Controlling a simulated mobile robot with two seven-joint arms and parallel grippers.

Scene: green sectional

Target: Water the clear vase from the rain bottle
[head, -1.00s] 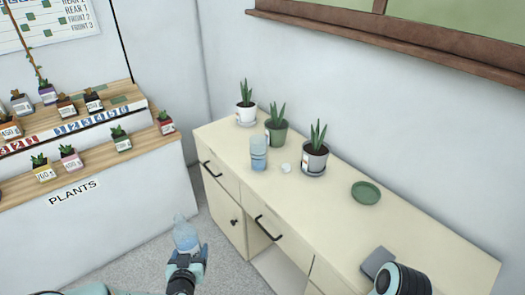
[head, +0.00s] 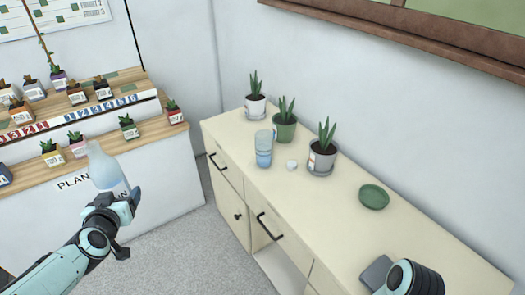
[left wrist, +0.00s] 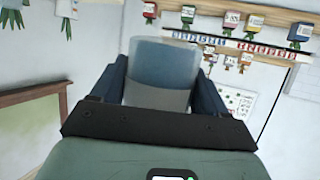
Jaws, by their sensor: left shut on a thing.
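The rain bottle (head: 107,171) is a pale blue, see-through bottle with a narrow neck, in the left of the head view. My left gripper (head: 124,203) is shut on it and holds it roughly upright in the air in front of the plant shelf. In the left wrist view the bottle (left wrist: 160,75) sits between the two fingers. The clear vase (head: 264,149) is a tall glass with a blue lower part, standing on the cream cabinet (head: 330,215), apart from the bottle and to its right.
Potted plants in white (head: 255,105), green (head: 284,131) and grey (head: 322,158) pots stand close behind and right of the vase. A small white item (head: 291,165) lies beside it.

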